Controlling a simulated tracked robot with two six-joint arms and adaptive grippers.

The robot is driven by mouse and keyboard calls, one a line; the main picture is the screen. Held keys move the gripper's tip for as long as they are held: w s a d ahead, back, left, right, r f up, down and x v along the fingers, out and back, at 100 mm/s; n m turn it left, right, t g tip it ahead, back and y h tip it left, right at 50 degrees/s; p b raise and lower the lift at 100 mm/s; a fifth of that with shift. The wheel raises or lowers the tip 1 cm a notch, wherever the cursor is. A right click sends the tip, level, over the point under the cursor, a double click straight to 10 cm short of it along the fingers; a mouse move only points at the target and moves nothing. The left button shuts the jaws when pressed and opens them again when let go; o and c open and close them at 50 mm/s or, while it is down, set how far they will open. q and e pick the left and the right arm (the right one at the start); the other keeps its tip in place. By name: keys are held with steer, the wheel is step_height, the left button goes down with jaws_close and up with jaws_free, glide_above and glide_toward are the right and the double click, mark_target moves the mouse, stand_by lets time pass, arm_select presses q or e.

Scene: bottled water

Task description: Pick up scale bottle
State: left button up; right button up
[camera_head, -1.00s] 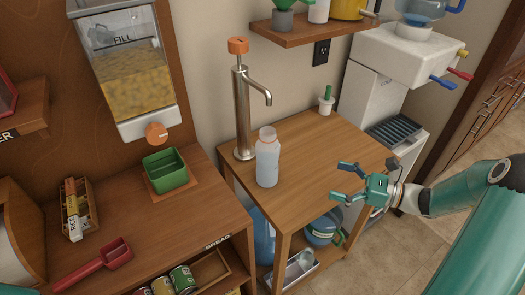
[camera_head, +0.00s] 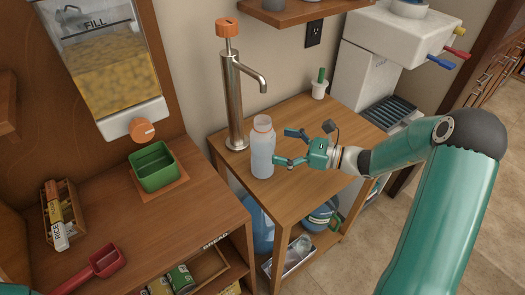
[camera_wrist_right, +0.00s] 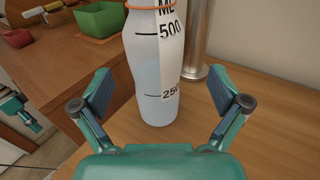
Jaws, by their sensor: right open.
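The scale bottle (camera_head: 262,150) is a translucent bottle with an orange ring near its neck. It stands upright on the small wooden table, in front of the metal tap. In the right wrist view the bottle (camera_wrist_right: 155,75) shows a white strip with 500 and 250 marks. My right gripper (camera_head: 284,147) is open just to the right of the bottle. In the wrist view its fingers (camera_wrist_right: 160,95) are spread on either side of the bottle, which stands a little beyond them. Of my left arm, only a small teal part shows at the lower left edge; its jaws are not visible in the head view.
The metal tap (camera_head: 231,95) with an orange knob stands close behind the bottle. A green box (camera_head: 155,168) and a red scoop (camera_head: 95,268) lie on the left counter. A small white pot (camera_head: 319,88) is at the table's back. The table's right part is clear.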

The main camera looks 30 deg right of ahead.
mark_target(263, 142)
steer(key=shift+s+a+x, duration=0.1)
steer(key=shift+x, duration=1.3)
steer(key=shift+s+a+x, duration=0.1)
steer(key=shift+x, duration=1.25)
steer(key=c, duration=1.5)
steer(key=shift+c, duration=1.4)
steer(key=shift+r, duration=0.1)
